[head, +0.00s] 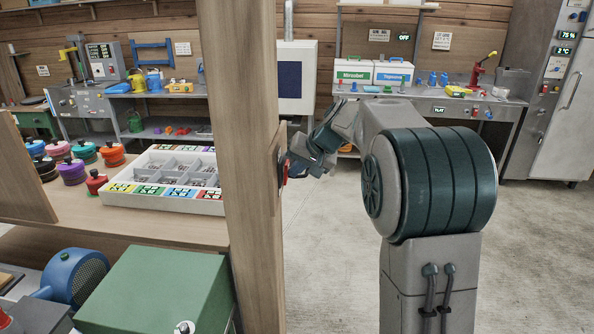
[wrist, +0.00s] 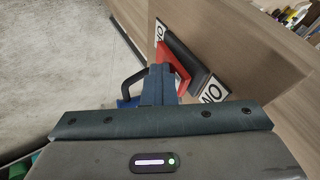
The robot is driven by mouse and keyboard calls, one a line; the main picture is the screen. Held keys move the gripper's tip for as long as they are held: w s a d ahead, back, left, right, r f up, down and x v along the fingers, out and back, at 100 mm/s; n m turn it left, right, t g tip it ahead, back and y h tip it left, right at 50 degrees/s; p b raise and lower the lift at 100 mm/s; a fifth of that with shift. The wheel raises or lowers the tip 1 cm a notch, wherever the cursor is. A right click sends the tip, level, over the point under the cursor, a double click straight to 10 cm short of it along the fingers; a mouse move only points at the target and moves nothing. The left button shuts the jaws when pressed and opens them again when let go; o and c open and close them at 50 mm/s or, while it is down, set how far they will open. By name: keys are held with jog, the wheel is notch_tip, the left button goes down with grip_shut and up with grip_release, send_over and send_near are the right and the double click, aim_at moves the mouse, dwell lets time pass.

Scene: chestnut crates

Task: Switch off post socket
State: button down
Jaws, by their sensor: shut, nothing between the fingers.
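The wooden post (head: 238,130) stands upright in the middle of the head view. On its right side sits the post socket switch, a dark plate with a red rocker (wrist: 176,64); a bit of the red shows in the head view (head: 285,172). In the head view my gripper (head: 294,165) is partly hidden by the post edge.
A bench left of the post holds a white sorting tray (head: 150,192) and several coloured lidded pots (head: 72,170). A green box (head: 155,290) stands below. Workbenches and a fridge line the back wall.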

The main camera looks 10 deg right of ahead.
jog(key=shift+a+r, duration=0.2)
jog(key=s+d+r+b, duration=0.2)
jog(key=s+d+r, duration=0.4)
jog(key=d, duration=0.3)
jog(key=shift+d+r+b, duration=0.15)
jog(key=shift+d+b, duration=0.1)
jog(key=shift+b, duration=0.05)
jog(key=w+a+r+h+p, duration=0.1)
jog(key=p, duration=0.5)
jog(key=shift+a+r, duration=0.15)
jog(key=shift+a, duration=0.05)
